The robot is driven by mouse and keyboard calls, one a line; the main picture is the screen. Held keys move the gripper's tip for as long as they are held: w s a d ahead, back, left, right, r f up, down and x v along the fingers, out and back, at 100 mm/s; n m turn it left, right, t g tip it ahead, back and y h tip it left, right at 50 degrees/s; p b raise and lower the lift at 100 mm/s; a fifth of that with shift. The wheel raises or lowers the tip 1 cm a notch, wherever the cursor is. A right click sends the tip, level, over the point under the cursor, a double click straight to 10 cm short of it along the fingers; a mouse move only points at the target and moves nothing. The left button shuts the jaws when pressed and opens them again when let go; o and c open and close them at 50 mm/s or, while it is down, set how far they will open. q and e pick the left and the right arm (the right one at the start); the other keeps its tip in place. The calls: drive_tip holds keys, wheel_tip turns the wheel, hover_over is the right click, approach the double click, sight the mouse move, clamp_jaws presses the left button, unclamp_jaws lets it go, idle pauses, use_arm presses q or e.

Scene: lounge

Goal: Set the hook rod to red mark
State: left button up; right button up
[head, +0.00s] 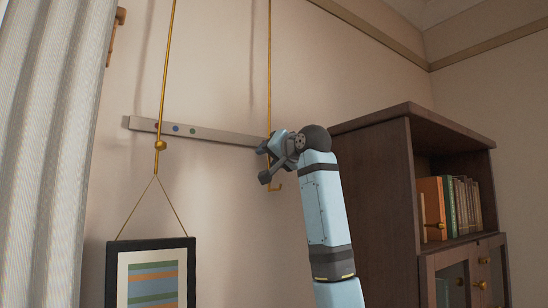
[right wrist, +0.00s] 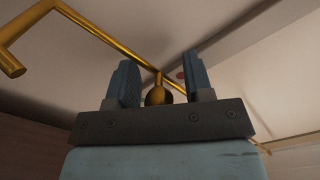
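The brass hook rod (head: 269,70) hangs along the wall, its hooked lower end (head: 275,187) just below my right gripper (head: 265,163). In the right wrist view the rod (right wrist: 105,38) crosses past the fingertips, and its round brass knob (right wrist: 158,96) sits between the two fingers of the right gripper (right wrist: 160,80). The fingers are apart, with gaps visible on both sides of the knob. A red mark (right wrist: 181,76) shows on the pale strip behind, close to the right finger. In the head view the gripper hides that end of the strip (head: 225,136). My left gripper is out of view.
A second brass rod (head: 166,70) at left carries a framed striped picture (head: 152,280) on a cord. Blue (head: 176,128) and green (head: 193,131) marks lie on the strip beside it. A dark bookcase (head: 375,170) stands close right of my arm; a curtain (head: 45,150) hangs far left.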

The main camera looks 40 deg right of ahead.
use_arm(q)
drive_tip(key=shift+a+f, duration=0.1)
use_arm(e)
drive_tip(key=shift+a, duration=0.2)
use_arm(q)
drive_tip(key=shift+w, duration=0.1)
use_arm(e)
drive_tip(key=shift+d, duration=0.1)
drive_tip(key=shift+s, duration=0.3)
use_arm(q)
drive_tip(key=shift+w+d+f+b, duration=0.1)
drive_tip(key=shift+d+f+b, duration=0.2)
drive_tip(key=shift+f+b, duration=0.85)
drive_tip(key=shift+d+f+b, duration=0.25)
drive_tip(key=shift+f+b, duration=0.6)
drive_tip(key=shift+b, duration=0.5)
use_arm(e)
drive_tip(key=s+a, duration=0.1)
drive_tip(key=s, duration=1.2)
drive_tip(key=shift+a, duration=0.25)
